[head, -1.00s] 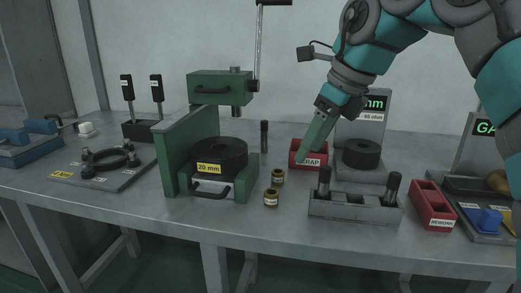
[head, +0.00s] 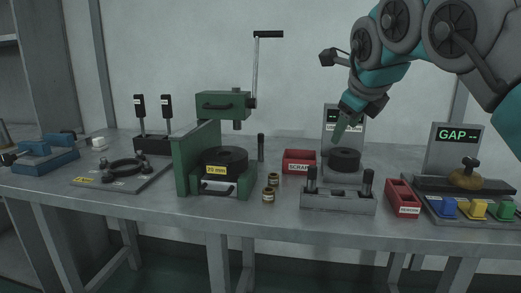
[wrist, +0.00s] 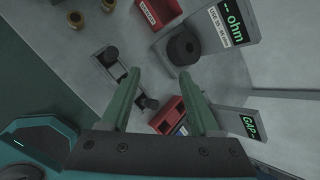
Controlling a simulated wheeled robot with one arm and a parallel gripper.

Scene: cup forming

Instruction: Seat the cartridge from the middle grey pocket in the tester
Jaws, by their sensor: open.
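The grey block (head: 338,203) stands near the bench's front edge, with a dark upright cylinder in its left pocket (head: 310,180) and another in its right pocket (head: 367,182). No cartridge can be made out in the middle pocket, which looks dark. The block also shows in the wrist view (wrist: 105,66), partly behind a finger. The tester with the ohm display (wrist: 232,20) stands behind it, with a black ring (head: 345,158) on its base, also in the wrist view (wrist: 184,48). My gripper (wrist: 160,74) is open and empty, above the bench near the tester.
A red scrap bin (head: 299,155) is left of the tester and a red rework bin (head: 402,190) is right of the block. A green press (head: 205,160) and two small brass cups (head: 271,188) stand to the left. The gap station (head: 452,150) is at right.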

